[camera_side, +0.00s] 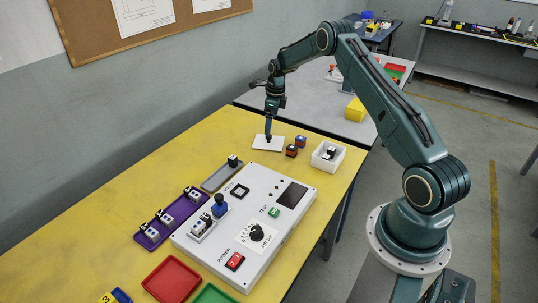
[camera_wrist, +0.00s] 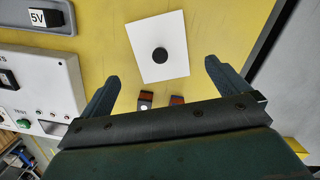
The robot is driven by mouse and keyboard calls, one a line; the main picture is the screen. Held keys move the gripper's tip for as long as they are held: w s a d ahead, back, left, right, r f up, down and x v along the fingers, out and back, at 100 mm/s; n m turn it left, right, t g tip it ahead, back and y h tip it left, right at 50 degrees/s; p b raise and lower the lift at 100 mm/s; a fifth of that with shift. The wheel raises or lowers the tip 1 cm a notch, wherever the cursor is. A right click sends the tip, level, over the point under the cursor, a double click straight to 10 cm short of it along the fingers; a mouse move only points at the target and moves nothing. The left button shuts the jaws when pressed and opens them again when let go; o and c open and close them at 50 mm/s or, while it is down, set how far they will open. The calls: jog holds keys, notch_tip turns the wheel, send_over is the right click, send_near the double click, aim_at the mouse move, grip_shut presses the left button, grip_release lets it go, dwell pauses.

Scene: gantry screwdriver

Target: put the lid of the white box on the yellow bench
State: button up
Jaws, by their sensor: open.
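The lid, a flat white square (camera_side: 268,143) with a round black knob, lies flat on the yellow bench (camera_side: 120,170) near its far end, to the left of the white box. In the wrist view the lid (camera_wrist: 150,30) shows whole, with its knob in the middle. The white box (camera_side: 315,160) stands uncovered at the bench's right edge, with a small dark-and-white part inside. My gripper (camera_side: 268,136) points down just over the lid. In the wrist view its fingers (camera_wrist: 161,70) are wide apart with nothing between them; the knob lies ahead of them.
A grey tray (camera_side: 216,182) with a dark block and a white control panel (camera_side: 190,238) lie nearer. A purple rack (camera_side: 155,236) and red tray (camera_side: 171,280) are further left. A grey table (camera_side: 340,125) adjoins behind.

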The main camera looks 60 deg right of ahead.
aim_at(271, 136)
jog(key=shift+s+d+r, duration=0.1)
jog(key=shift+s+r, duration=0.05)
jog(key=shift+r, duration=0.95)
jog(key=shift+s+r, duration=0.1)
jog(key=shift+r, duration=1)
jog(key=s+a+r+n+t, duration=0.1)
jog(key=s+a+r+n, duration=0.2)
jog(key=a+r+n, duration=0.35)
jog(key=s+a+r+n+h, duration=0.1)
jog(key=s+a+r+n, duration=0.3)
jog(key=a+r, duration=0.45)
jog(key=s+a+r+n+t, duration=0.1)
jog(key=s+a+r+n, duration=0.3)
jog(key=r, duration=0.5)
jog(key=s+a+n, duration=0.4)
jog(key=s+n, duration=0.1)
jog(key=s, duration=0.3)
jog(key=s+a+n+t, duration=0.1)
jog(key=s+a+n, duration=0.3)
jog(key=s+n, duration=0.2)
jog(key=s+a+n+t, duration=0.1)
jog(key=s+a+n, duration=0.3)
jog(key=s, duration=0.6)
jog(key=shift+a+r+n, duration=0.25)
jog(key=shift+r+n, duration=0.1)
jog(key=shift+n, duration=0.6)
